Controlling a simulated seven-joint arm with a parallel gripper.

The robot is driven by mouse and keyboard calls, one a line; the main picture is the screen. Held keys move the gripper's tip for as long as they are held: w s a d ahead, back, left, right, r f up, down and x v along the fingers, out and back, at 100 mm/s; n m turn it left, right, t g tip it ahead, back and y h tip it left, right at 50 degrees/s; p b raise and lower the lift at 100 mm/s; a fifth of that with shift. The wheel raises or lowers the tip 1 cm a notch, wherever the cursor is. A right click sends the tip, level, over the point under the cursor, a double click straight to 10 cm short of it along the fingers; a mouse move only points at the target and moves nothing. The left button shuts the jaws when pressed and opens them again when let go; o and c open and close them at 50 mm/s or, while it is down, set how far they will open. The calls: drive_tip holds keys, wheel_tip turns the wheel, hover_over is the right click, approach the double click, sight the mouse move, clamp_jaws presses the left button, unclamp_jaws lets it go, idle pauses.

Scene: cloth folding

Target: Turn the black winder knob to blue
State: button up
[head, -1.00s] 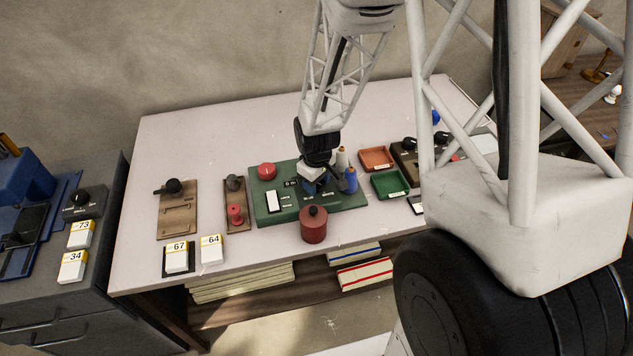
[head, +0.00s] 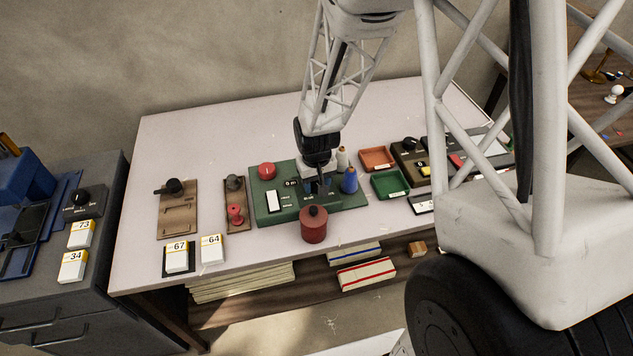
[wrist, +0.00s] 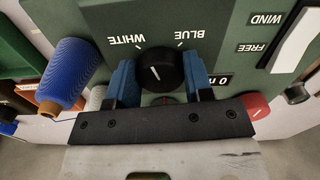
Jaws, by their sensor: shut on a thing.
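The black winder knob (wrist: 160,72) is on the face of the green winder unit (head: 270,212). In the wrist view, the labels WHITE and BLUE are printed above it, with a tick by each. The knob's white pointer line slants up and left, towards the WHITE side. My gripper (wrist: 161,82) has a blue finger on either side of the knob and is shut on it. In the head view, my gripper (head: 320,187) reaches down to the unit and mostly hides the knob.
A blue thread spool (head: 349,181) stands close to the right of my gripper, with a pale spool (head: 342,158) behind. A red knob (head: 267,171) is on the unit's left, and a dark red canister (head: 313,226) stands in front. Orange and green trays (head: 390,184) lie right.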

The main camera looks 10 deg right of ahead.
sight(315, 183)
drive_tip(key=m, duration=1.2)
drive_tip(key=shift+a, duration=0.15)
idle(0.4)
drive_tip(key=o, duration=0.9)
drive_tip(key=shift+o, duration=0.2)
drive_tip(key=shift+r, duration=0.1)
drive_tip(key=shift+r, duration=3.8)
